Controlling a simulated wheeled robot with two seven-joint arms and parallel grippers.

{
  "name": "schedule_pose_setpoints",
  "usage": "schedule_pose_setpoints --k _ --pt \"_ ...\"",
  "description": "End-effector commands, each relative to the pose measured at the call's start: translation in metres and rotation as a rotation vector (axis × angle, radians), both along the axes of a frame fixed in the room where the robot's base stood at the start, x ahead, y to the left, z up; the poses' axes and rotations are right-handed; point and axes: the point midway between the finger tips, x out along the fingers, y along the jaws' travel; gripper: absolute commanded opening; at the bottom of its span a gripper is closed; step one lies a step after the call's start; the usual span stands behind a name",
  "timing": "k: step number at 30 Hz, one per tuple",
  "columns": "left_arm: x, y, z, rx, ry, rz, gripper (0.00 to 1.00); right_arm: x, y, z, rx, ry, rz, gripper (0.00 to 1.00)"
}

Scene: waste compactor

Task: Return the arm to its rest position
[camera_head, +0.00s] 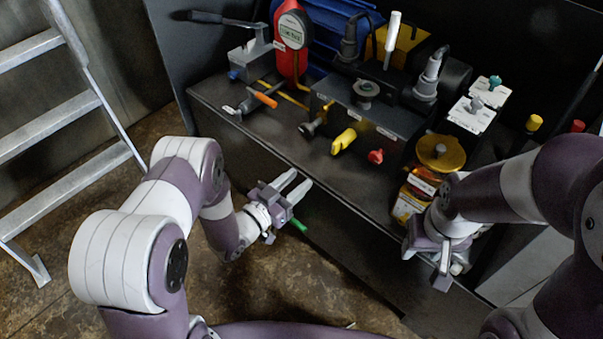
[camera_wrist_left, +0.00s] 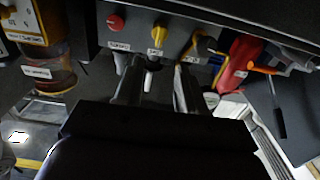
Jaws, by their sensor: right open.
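My left gripper (camera_head: 292,186) is open and empty in front of the compactor's front edge, with its two fingers pointing toward the right. In the left wrist view its fingers (camera_wrist_left: 157,88) stand apart below the control panel. My right gripper (camera_head: 428,264) is open at the right, beside the yellow-capped jar (camera_head: 439,152) and in front of the bench edge. Its arm hides part of what lies behind it.
The dark bench (camera_head: 280,145) carries a yellow handle (camera_head: 343,141), a red knob (camera_head: 376,156), an orange-handled valve (camera_head: 265,99) and a red gauge (camera_head: 291,45). A green handle (camera_head: 298,226) shows just below my left gripper. A ladder (camera_head: 62,110) stands at the left.

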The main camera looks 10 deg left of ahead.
Motion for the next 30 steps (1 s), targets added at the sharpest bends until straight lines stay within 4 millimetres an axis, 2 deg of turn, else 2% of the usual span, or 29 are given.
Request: schedule_pose_setpoints --k 12,14,16,18,20,22,24,26,27,30 --pt "0.0 0.0 -0.004 0.012 0.016 0.001 0.39 0.0 0.0 0.0 0.0 0.0 0.0 0.46" --pt "0.0 0.002 -0.02 0.057 0.08 0.009 0.39 0.0 0.0 -0.001 0.0 0.0 0.0 0.46" --pt "-0.01 0.012 -0.059 0.155 0.253 0.044 0.39 0.0 0.0 0.0 0.0 0.0 0.0 0.46" --pt "-0.023 0.036 -0.094 0.3 0.497 0.115 0.39 0.0 0.0 0.0 0.0 0.0 0.0 0.46" --pt "-0.038 0.062 -0.103 0.417 0.71 0.188 0.39 0.0 0.0 0.001 0.0 0.0 0.0 0.46" --pt "-0.064 0.088 -0.094 0.511 0.932 0.267 0.39 0.0 0.0 0.002 0.0 0.0 0.0 0.46" --pt "-0.093 0.106 -0.072 0.565 1.119 0.333 0.39 0.0 0.0 0.003 0.0 0.0 0.0 0.46" --pt "-0.121 0.115 -0.047 0.587 1.263 0.378 0.39 0.0 0.0 0.004 0.0 0.0 0.0 0.46" --pt "-0.14 0.118 -0.028 0.589 1.344 0.402 0.39 0.0 0.0 0.005 0.0 0.0 0.0 0.46" --pt "-0.179 0.117 0.018 0.565 1.489 0.443 0.39 0.0 0.0 0.007 0.0 0.0 0.0 0.46"
